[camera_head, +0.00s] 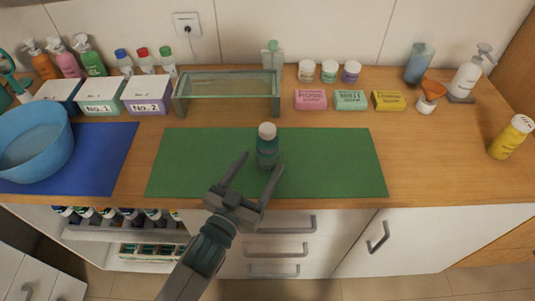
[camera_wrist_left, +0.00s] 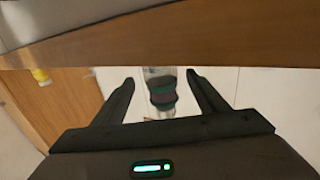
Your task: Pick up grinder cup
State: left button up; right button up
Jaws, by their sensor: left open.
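A small dark teal container with a pale lid (camera_head: 267,144) stands upright on the green mat (camera_head: 335,165) near its middle; it seems to be the grinder cup. My left gripper (camera_head: 261,163) is open, its fingers pointing toward the container from the front. In the left wrist view the container (camera_wrist_left: 161,92) shows between the two open fingers (camera_wrist_left: 161,78), with a visible gap on each side. The fingers do not visibly touch it.
A glass-topped stand (camera_head: 228,87) is behind the mat. Pink (camera_head: 311,99), green (camera_head: 350,99) and yellow (camera_head: 389,100) boxes lie back right. A blue basin (camera_head: 35,145) sits left on a blue mat (camera_head: 105,155). The green mat is otherwise clear.

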aim_at(262, 161)
pick_arm(q)
jog(key=shift+w, duration=0.15)
jog(key=shift+w+d, duration=0.2)
jog(key=shift+w, duration=0.05)
jog(key=p+x, duration=0.2)
jog(key=x, duration=0.1)
jog(key=shift+w+d, duration=0.15)
jog(key=shift+w, duration=0.25)
jog(key=shift+w+d+f, duration=0.15)
jog(key=shift+w, duration=0.1)
jog(key=c, duration=1.2)
